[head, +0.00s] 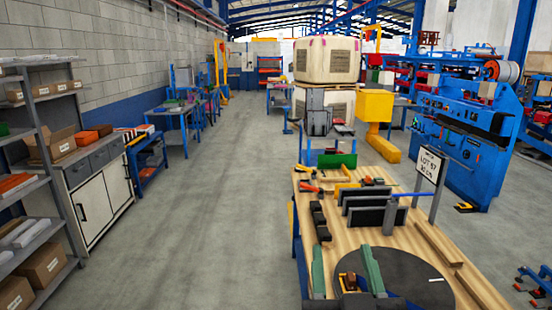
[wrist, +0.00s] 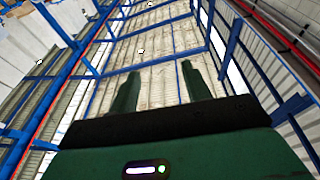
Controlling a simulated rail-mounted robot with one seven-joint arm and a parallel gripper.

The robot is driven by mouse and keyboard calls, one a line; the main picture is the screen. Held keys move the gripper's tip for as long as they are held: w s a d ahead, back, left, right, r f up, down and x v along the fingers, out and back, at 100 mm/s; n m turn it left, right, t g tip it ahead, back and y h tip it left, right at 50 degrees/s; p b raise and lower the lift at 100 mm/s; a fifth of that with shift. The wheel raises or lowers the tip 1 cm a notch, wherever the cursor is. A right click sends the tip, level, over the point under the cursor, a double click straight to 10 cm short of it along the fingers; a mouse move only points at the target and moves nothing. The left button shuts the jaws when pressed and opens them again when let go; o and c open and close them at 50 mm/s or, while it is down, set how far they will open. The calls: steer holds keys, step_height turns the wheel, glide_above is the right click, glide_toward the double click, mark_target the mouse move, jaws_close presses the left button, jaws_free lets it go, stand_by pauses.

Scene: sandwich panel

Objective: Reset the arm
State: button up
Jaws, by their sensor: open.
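My gripper (wrist: 160,70) fills the lower part of the wrist view. Its two green fingers stand well apart and nothing is between them. Behind them are a dark palm bar and a green body with a small lit display. Beyond the fingers the wrist view shows the roof and its blue beams, so my gripper points upward. In the head view, two green bars (head: 373,270) at the bottom centre look like my fingers, but I cannot tell for sure. They overlap the wooden workbench (head: 412,228) and a dark disc (head: 412,265) in the picture.
The bench carries dark upright panels (head: 372,218), black blocks (head: 320,222), wooden strips (head: 440,243) and a sign (head: 430,164). A blue machine (head: 462,150) stands to the right. Grey shelves (head: 52,135) with boxes are at the left. The grey floor (head: 215,210) left of the bench is clear.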

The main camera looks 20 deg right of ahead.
steer(key=s+a+r+n+t+y, duration=0.2)
steer(key=s+a+r+t+y, duration=0.15)
steer(key=a+r, duration=0.4)
steer(key=s+a+r+n+t+y, duration=0.1)
steer(key=s+a+r+t+y, duration=0.2)
steer(key=a, duration=0.8)
step_height(320, 180, up, 25)
steer(key=s+g+p, duration=0.1)
steer(key=p, duration=2.3)
steer(key=shift+s+a+y, duration=0.2)
steer(key=shift+a+y, duration=0.1)
steer(key=shift+y, duration=0.05)
